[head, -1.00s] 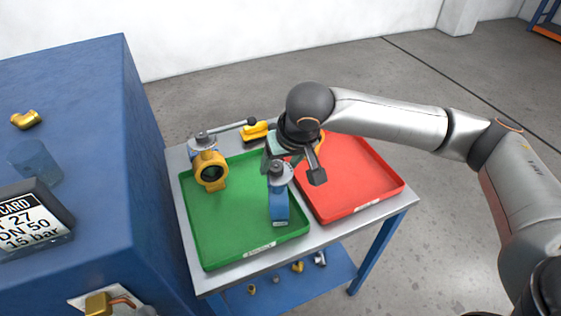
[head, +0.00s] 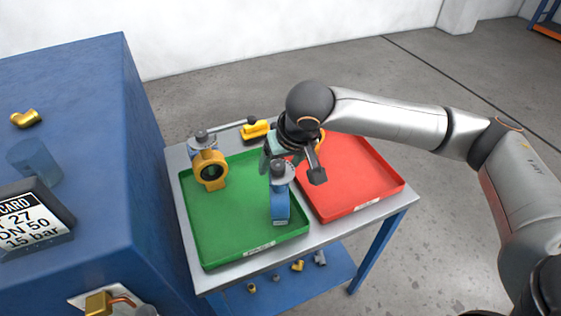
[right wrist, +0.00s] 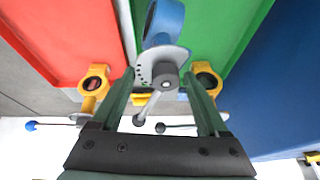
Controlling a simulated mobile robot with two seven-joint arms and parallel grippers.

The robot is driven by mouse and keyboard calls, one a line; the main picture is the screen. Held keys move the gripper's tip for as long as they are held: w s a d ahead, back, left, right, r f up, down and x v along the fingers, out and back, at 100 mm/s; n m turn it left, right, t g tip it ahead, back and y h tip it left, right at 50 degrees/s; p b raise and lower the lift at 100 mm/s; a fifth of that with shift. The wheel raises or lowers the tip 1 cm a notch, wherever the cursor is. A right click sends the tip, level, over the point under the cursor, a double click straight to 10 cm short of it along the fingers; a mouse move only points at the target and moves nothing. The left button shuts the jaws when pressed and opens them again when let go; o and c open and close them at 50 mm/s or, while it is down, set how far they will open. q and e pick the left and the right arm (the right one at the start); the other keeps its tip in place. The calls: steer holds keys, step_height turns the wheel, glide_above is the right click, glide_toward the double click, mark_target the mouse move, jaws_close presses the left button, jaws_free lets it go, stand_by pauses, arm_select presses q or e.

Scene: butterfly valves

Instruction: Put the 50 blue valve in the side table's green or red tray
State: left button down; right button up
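The blue valve (head: 280,208) stands in the green tray (head: 205,246), near its right edge beside the red tray (head: 350,205). In the right wrist view its blue ring (right wrist: 164,22) lies past the fingertips, with its grey top disc in line between them and a lever running back toward the palm. My right gripper (right wrist: 158,76) is open, fingers wide apart around the top of the valve; it also shows in the head view (head: 281,157). Contact between fingers and valve cannot be made out. My left gripper is out of view.
A yellow piece (head: 255,130) lies at the table's back.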

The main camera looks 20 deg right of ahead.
stand_by(0.4)
steer(key=o, duration=0.4)
steer(key=shift+s+f, duration=0.1)
steer(key=shift+f, duration=0.05)
steer(key=v, duration=1.2)
steer(key=shift+r+p, duration=0.35)
steer(key=shift+r, duration=0.1)
